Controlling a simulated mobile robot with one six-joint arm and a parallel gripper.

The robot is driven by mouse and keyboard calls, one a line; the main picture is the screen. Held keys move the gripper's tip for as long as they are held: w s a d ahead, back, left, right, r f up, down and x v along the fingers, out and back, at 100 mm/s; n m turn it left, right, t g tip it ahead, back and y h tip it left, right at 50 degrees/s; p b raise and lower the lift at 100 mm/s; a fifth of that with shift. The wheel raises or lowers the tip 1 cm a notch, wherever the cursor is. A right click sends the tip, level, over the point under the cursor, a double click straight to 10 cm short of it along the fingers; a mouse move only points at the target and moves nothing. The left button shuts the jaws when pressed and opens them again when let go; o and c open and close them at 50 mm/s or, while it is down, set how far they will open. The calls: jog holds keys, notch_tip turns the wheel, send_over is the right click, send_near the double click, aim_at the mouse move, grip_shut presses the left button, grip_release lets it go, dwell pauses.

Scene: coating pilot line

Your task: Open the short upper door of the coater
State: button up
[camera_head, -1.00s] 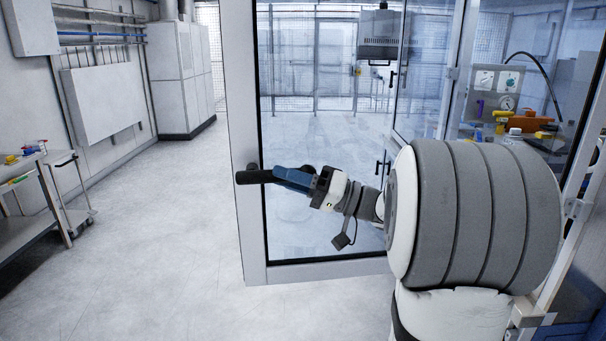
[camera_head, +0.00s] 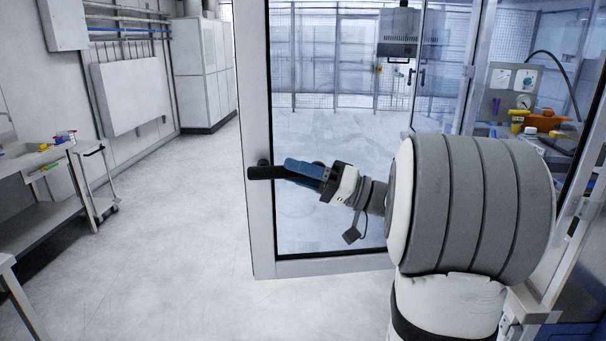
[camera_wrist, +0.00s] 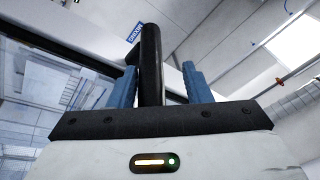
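The door (camera_head: 258,222) is a glass panel in a white frame with a black bar handle (camera_head: 262,172) at its left edge. Through its glass I see floor and a mesh fence. In the wrist view the handle (camera_wrist: 150,60) stands between the two fingers. It is close to the left finger, with a clear gap to the right finger, so the gripper is open around it. I cannot tell whether the left finger touches it.
A bench (camera_head: 50,208) with small items stands at the left, and a tall white cabinet (camera_head: 205,75) at the back. The floor left of the door is clear. At the right, behind glass, are a gauge panel (camera_head: 512,90) and an orange object (camera_head: 543,121).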

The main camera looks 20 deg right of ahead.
jog(key=shift+o, duration=1.3)
jog(key=shift+d, duration=0.25)
jog(key=shift+f, duration=0.1)
jog(key=shift+s+d+f, duration=0.2)
jog(key=shift+d, duration=0.15)
jog(key=b+v, duration=0.2)
jog(key=v, duration=0.5)
jog(key=shift+r, duration=0.2)
jog(key=shift+s, duration=0.15)
